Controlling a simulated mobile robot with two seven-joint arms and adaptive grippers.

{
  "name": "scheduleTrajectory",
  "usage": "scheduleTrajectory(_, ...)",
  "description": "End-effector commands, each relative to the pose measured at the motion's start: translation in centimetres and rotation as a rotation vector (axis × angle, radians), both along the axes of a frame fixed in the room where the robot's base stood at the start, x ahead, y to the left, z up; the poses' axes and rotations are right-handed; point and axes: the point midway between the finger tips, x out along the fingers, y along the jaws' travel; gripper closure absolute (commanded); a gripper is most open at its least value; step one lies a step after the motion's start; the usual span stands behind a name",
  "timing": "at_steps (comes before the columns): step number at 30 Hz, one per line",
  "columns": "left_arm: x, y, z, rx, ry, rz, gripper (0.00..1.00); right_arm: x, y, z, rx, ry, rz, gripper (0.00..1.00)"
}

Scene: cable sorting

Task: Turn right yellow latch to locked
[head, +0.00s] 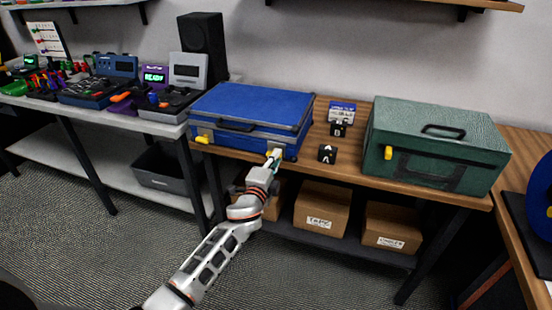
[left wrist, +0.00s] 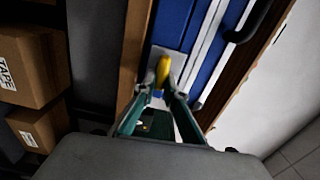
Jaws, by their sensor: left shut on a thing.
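A closed blue case (head: 255,103) lies on the wooden table. Its left yellow latch (head: 203,139) is at the front left corner, on the lower edge. Its right yellow latch is mostly hidden by my left gripper (head: 273,160) in the head view. In the left wrist view the right yellow latch (left wrist: 163,68) stands between the green fingertips, against a pale plate on the blue case (left wrist: 172,25). My left gripper (left wrist: 160,92) is shut on this latch. My right gripper is not in view.
A green case (head: 440,125) with a yellow latch (head: 388,153) stands to the right. Small dark blocks (head: 327,153) lie between the cases. Cardboard boxes (head: 322,208) sit on the shelf below. A grey bench with devices (head: 188,70) is at the left.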

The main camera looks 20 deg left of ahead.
Motion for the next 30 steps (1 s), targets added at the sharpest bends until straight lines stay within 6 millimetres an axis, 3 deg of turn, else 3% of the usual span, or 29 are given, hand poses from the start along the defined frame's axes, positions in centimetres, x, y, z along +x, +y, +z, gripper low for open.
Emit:
scheduleTrajectory(21, -0.01, 0.06, -0.18, 0.079, -0.002, 0.001, 1.00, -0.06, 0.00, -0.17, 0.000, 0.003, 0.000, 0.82)
scheduleTrajectory(22, -0.01, 0.06, -0.18, 0.079, -0.002, 0.001, 0.86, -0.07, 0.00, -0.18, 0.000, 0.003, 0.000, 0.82)
scheduleTrajectory(24, -0.01, 0.06, -0.18, 0.079, -0.002, 0.001, 0.72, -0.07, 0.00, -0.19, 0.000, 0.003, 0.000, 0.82)
scheduleTrajectory(30, -0.01, 0.03, -0.14, 0.077, -0.002, 0.001, 0.72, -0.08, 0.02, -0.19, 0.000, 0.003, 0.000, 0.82)
